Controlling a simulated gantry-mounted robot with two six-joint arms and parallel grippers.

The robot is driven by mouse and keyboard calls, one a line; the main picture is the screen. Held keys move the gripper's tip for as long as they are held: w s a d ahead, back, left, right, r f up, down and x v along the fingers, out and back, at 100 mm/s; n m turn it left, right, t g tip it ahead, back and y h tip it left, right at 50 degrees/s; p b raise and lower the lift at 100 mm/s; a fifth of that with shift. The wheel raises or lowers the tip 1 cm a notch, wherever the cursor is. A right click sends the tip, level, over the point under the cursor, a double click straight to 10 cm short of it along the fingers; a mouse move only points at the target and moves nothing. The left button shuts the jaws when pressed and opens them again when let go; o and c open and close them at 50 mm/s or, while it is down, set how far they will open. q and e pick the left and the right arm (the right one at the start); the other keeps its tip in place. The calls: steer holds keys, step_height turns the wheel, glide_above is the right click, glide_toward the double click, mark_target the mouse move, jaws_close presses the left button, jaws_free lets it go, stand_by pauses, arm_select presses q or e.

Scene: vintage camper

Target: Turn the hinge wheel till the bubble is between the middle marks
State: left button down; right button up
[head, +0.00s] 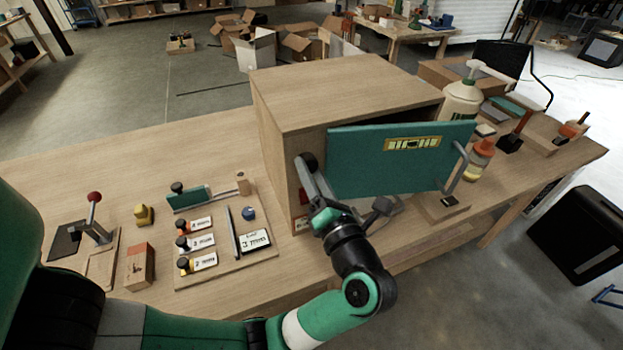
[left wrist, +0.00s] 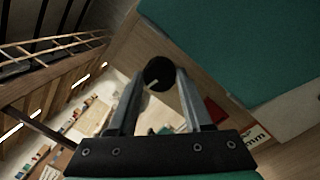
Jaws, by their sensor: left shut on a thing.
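A wooden cabinet (head: 335,90) stands on the bench with a green door (head: 385,172) across its front. A yellow level vial (head: 413,143) with dark marks is set near the door's top edge; the bubble's place is too small to tell. A black hinge wheel (head: 309,160) sits at the cabinet's left front edge. My left gripper (head: 305,170) is shut on this wheel. In the left wrist view the wheel (left wrist: 158,73) lies between the fingertips of the left gripper (left wrist: 158,80), with a pale line on its face. My right gripper is out of view.
A brown box (head: 140,266) and a red-knobbed lever (head: 95,215) stand farther left. A pump bottle (head: 461,100) and an orange-topped bottle (head: 479,160) stand right of the door.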

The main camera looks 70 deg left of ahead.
arm_select(q)
steer(key=shift+n, duration=0.3)
steer(key=shift+c, duration=1.6)
jaws_free()
steer(key=shift+d, duration=0.1)
steer(key=d+f, duration=0.1)
steer(key=d, duration=1)
steer(key=shift+d, duration=0.2)
